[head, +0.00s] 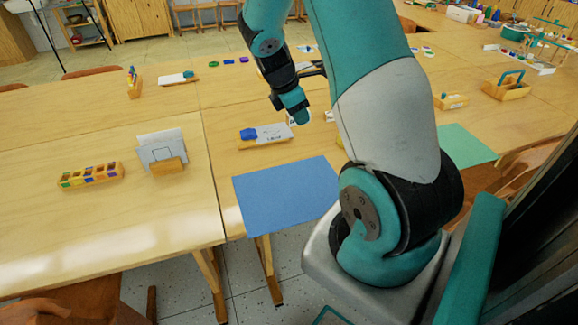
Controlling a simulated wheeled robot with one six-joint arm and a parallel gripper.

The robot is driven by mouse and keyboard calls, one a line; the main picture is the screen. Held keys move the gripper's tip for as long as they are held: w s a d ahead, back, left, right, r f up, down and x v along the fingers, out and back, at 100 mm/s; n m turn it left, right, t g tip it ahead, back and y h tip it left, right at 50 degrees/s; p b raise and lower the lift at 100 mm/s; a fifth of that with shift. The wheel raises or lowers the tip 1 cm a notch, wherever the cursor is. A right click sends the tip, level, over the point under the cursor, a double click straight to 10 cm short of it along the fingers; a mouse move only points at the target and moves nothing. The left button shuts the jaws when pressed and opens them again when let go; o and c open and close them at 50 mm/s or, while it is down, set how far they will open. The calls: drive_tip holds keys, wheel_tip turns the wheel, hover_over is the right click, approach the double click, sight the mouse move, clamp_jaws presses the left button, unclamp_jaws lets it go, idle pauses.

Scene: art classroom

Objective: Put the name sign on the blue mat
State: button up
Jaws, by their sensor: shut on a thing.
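The blue mat (284,192) lies flat and bare on the near edge of the table; my arm covers part of its right side. A name sign (272,132), a white card with dark writing on a wooden base with a blue piece at its left, is just behind the mat. My gripper (298,119) is at the right end of this sign, pointing down, and is shut on it. The fingertips are small and partly hidden by my wrist. I cannot tell whether the sign's base touches the table.
A wooden holder with white cards (163,152) and a paint tray (91,175) stand left of the mat. A similar sign (176,78) stands farther back. A green mat (465,146) lies at the right. The table between the card holder and the sign is clear.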

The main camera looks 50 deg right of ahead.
sight(302, 167)
wheel_tip(302, 167, down, 16)
drive_tip(key=shift+s+d+f, duration=0.1)
idle(0.4)
drive_tip(key=o, duration=0.9)
drive_tip(key=shift+f, duration=0.1)
drive_tip(key=v, duration=1.2)
drive_tip(key=s+a+r+m+t+y, duration=0.1)
drive_tip(key=a+r+m+t+y, duration=0.1)
drive_tip(key=a+r, duration=0.6)
drive_tip(key=s+a+r+m+t+y, duration=0.15)
drive_tip(key=a+r, duration=0.25)
drive_tip(key=a, duration=0.9)
drive_tip(key=s+a+r+m+g+y, duration=0.1)
drive_tip(key=s+a+r+y, duration=0.3)
drive_tip(key=s+a+r, duration=0.4)
drive_tip(key=s+a, duration=0.5)
drive_tip(key=s, duration=0.2)
drive_tip(key=shift+a+y, duration=0.35)
drive_tip(key=shift+a, duration=0.05)
